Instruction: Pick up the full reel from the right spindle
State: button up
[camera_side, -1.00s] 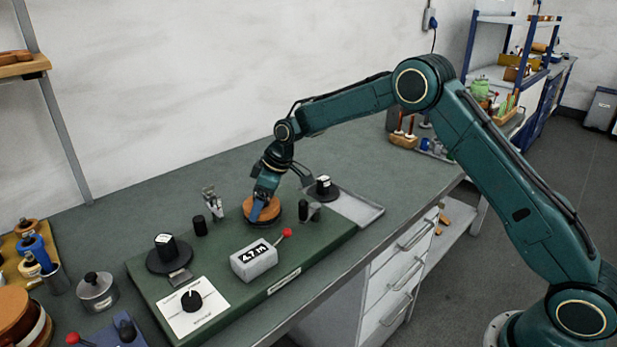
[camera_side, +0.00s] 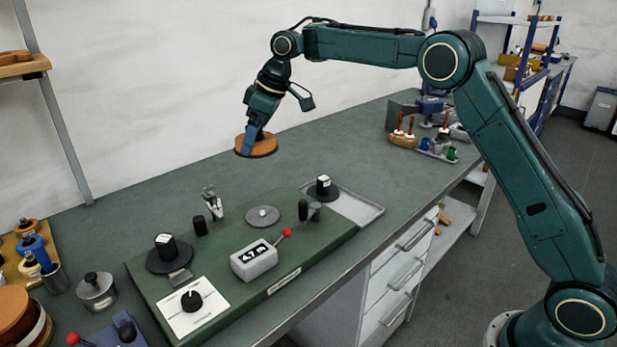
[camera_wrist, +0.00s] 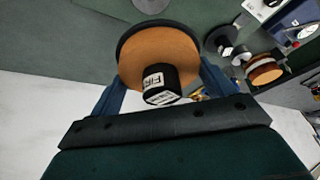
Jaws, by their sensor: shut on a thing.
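The full reel (camera_side: 262,148) is a copper-coloured disc with a dark rim, held well above the bench by my gripper (camera_side: 252,138). In the wrist view the reel (camera_wrist: 140,55) shows its copper face and a black hub (camera_wrist: 160,82) with a white label. The blue fingers of my gripper (camera_wrist: 160,90) are shut on the reel, one on either side. The right spindle (camera_side: 263,216) is bare, a grey round plate with a small centre on the green base board (camera_side: 225,225). The reel is up and behind the spindle, clear of it.
The board also carries a black left spindle plate (camera_side: 165,258), a counter reading 4.7 m (camera_side: 254,260) with a red-tipped lever, and a dial (camera_side: 191,301). A grey tray (camera_side: 362,207) holds a black labelled piece (camera_side: 323,188). The bench behind the board is largely clear.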

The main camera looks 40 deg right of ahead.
jog(key=shift+r, duration=0.75)
jog(key=shift+d, duration=0.1)
